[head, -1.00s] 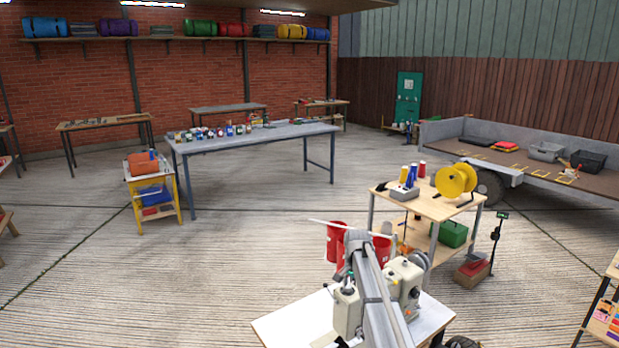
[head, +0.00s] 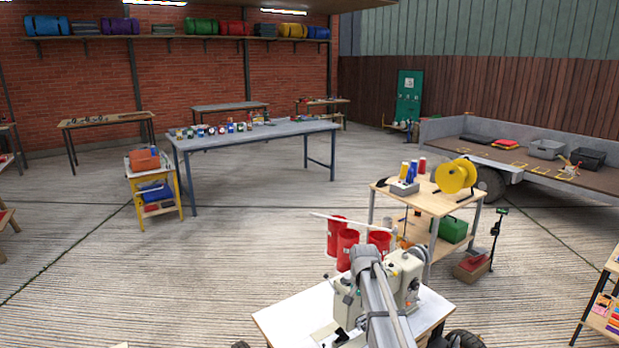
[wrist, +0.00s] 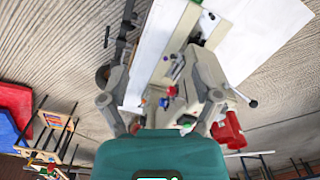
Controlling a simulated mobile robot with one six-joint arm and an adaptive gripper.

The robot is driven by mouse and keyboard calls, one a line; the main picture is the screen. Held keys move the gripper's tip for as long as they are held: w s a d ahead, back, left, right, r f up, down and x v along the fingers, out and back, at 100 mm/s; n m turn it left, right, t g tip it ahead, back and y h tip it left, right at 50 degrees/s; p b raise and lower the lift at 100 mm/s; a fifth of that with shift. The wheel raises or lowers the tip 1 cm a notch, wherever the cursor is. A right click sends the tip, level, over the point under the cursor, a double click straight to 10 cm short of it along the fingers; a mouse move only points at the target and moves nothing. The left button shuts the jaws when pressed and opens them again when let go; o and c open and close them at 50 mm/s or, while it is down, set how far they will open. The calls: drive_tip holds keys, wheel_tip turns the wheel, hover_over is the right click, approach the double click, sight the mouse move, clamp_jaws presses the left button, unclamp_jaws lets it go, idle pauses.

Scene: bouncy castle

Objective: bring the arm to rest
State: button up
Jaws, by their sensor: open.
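My arm (head: 385,305) reaches over a white-topped sewing table in the head view. Its end lies in front of the cream sewing machine (head: 407,280) and partly hides it. In the wrist view my gripper (wrist: 160,95) is open, with its two fingers spread and nothing held between them. Past the fingers the sewing machine (wrist: 205,75) and the white table top (wrist: 265,30) show. I cannot tell the exact gap between fingers and machine.
Red bins (head: 347,248) stand just beyond the machine. A wooden trolley (head: 440,205) with a yellow reel (head: 456,176) is close on the right. A yellow-framed cart (head: 155,190) and a long grey table (head: 255,135) stand further back. The floor between is clear.

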drive_tip(key=s+d+f+n+b, duration=0.1)
drive_tip(key=s+f+n+b, duration=0.25)
drive_tip(key=s, duration=0.95)
drive_tip(key=s+f+n+b, duration=0.3)
drive_tip(key=s+f+b, duration=0.1)
drive_tip(key=s, duration=0.8)
wheel_tip(320, 180, up, 17)
drive_tip(key=p, duration=1.7)
drive_tip(key=shift+w, duration=0.2)
drive_tip(key=shift+d+f+m, duration=0.1)
drive_tip(key=shift+m, duration=0.15)
